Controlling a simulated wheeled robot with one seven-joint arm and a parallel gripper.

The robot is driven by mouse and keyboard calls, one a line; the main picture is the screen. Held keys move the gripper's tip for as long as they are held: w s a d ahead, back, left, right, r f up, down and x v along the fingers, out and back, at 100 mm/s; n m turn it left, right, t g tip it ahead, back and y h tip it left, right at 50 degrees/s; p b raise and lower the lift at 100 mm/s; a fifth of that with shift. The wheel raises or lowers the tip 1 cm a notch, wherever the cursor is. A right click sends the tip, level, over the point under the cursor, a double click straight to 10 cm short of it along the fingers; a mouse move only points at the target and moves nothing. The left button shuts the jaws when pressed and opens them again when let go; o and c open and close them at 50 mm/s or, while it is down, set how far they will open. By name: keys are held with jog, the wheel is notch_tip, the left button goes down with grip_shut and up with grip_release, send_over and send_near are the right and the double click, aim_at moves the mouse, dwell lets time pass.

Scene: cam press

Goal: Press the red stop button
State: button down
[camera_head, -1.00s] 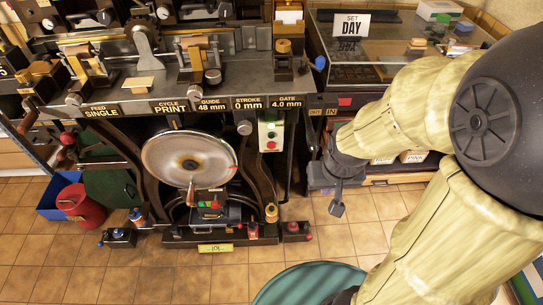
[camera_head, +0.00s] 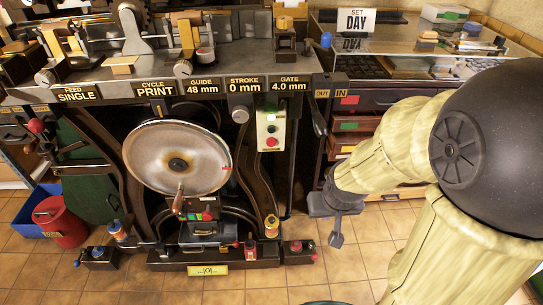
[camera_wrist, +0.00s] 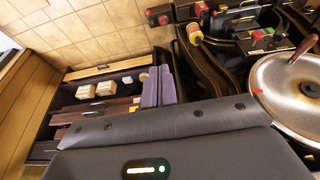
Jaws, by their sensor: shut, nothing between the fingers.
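A white switch box (camera_head: 271,130) hangs on the front of the press, below the GATE 4.0 mm plate. The red button (camera_head: 271,142) is the lowest on it, under a green button (camera_head: 271,128). My gripper (camera_head: 336,240) points down over the floor, to the right of the box and below it, clearly apart from it. Its fingers (camera_wrist: 158,85) are shut and empty in the wrist view. The switch box is not seen in the wrist view.
A round metal disc (camera_head: 177,159) is left of the box. A lower panel (camera_head: 197,209) also carries red and green buttons. A dark lever (camera_head: 318,117) hangs right of the box. Drawers (camera_head: 357,125) stand behind my arm. Tiled floor (camera_head: 350,265) is open below my gripper.

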aim_at(271, 143)
jog(key=w+a+f+n+t+y+b, duration=0.15)
jog(key=w+f+t+b, duration=0.35)
jog(key=w, duration=0.6)
jog(key=w+a+r+t+y, duration=0.2)
jog(key=w+a+y, duration=0.3)
jog(key=a+y, duration=0.4)
jog(key=shift+r+t+y+p, duration=0.25)
jog(key=shift+t+y+p, duration=0.15)
jog(key=shift+y, duration=0.25)
jog(key=shift+w, duration=0.15)
jog(key=w+p, duration=0.1)
jog(key=w, duration=0.7)
jog(key=shift+w, duration=0.35)
jog(key=shift+w+r+p, duration=0.1)
jog(key=shift+p, duration=0.35)
